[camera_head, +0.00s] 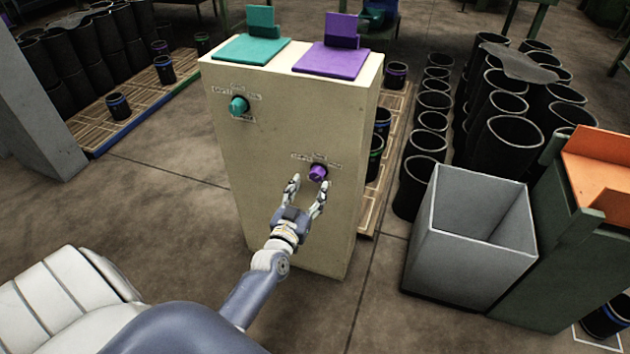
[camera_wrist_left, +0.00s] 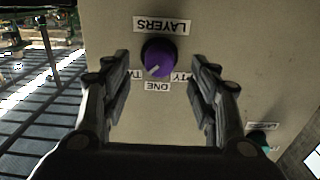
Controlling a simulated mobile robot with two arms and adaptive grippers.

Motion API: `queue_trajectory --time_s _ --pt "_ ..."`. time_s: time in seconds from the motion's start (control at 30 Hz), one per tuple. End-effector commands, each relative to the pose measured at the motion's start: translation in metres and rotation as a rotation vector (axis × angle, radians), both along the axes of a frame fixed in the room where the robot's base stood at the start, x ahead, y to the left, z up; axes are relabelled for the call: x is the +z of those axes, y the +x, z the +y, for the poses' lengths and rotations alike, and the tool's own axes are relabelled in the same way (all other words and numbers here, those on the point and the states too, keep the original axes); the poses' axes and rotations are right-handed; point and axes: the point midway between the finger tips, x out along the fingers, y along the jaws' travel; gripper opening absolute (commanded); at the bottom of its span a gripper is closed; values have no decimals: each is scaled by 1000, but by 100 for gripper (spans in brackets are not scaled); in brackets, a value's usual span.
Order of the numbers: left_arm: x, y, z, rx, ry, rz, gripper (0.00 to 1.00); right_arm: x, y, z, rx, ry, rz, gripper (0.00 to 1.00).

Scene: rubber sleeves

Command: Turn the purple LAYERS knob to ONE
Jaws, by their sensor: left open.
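The purple LAYERS knob (camera_head: 318,172) is on the front of a beige cabinet (camera_head: 270,240), right of its middle. In the left wrist view the knob (camera_wrist_left: 160,57) lies between a LAYERS label (camera_wrist_left: 162,26) and a ONE label (camera_wrist_left: 157,87). A TWO label is partly hidden behind the left finger and an EMPTY label behind the right finger. The white mark on the knob points down and left in that view, between ONE and TWO. My left gripper (camera_head: 307,183) is open in front of the panel, its fingers apart on either side of the knob. My right gripper is not in view.
A teal knob (camera_head: 239,106) is higher on the same panel, at the left. Teal and purple plates top the cabinet. A grey open bin (camera_head: 450,262) and many black sleeves stand to the right.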

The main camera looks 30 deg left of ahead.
Motion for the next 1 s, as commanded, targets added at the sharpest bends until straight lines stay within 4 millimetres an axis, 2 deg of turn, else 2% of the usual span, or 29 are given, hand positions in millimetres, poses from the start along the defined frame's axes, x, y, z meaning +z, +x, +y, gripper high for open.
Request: queue_trajectory --time_s 0.1,0.3,0.7,0.77,0.9,1.0 --pt "-1 21 5 0 1 -1 54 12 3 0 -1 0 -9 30" --pt "-2 43 10 -1 1 1 54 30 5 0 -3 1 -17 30" --pt "-1 49 11 -1 1 3 54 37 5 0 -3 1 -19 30" --pt "-1 49 11 -1 0 3 43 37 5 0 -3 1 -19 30" --pt "-1 49 11 -1 0 3 11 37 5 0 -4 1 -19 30" --pt "-1 49 11 -1 0 3 10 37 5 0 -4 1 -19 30"
